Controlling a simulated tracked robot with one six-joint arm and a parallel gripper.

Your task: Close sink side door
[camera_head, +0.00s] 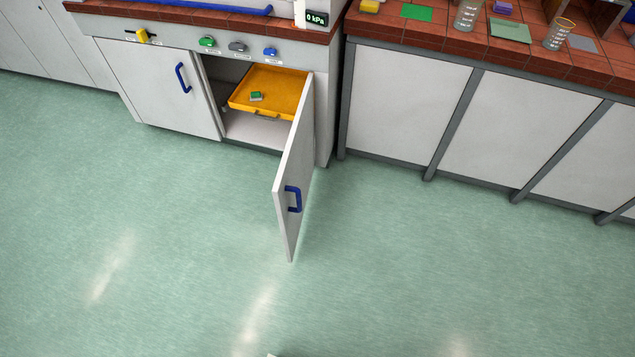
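The open cabinet door (292,170) is white and stands swung far out from the cabinet, toward the robot. It is hinged at the right side of the opening. Its blue handle (293,199) sits low on the door near its free edge. The cabinet (225,122) behind it is open and holds an orange tray (285,92) with a small green item (256,96) on it. The neighbouring white door (160,90) on the left is closed and has a blue handle (183,78). My gripper is not clearly in view.
Coloured knobs (238,47) line the panel above the doors. A red tiled bench (430,40) with beakers (467,14) and coloured blocks stands at the right, above white panels and grey posts. The green floor (150,220) is clear around the open door.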

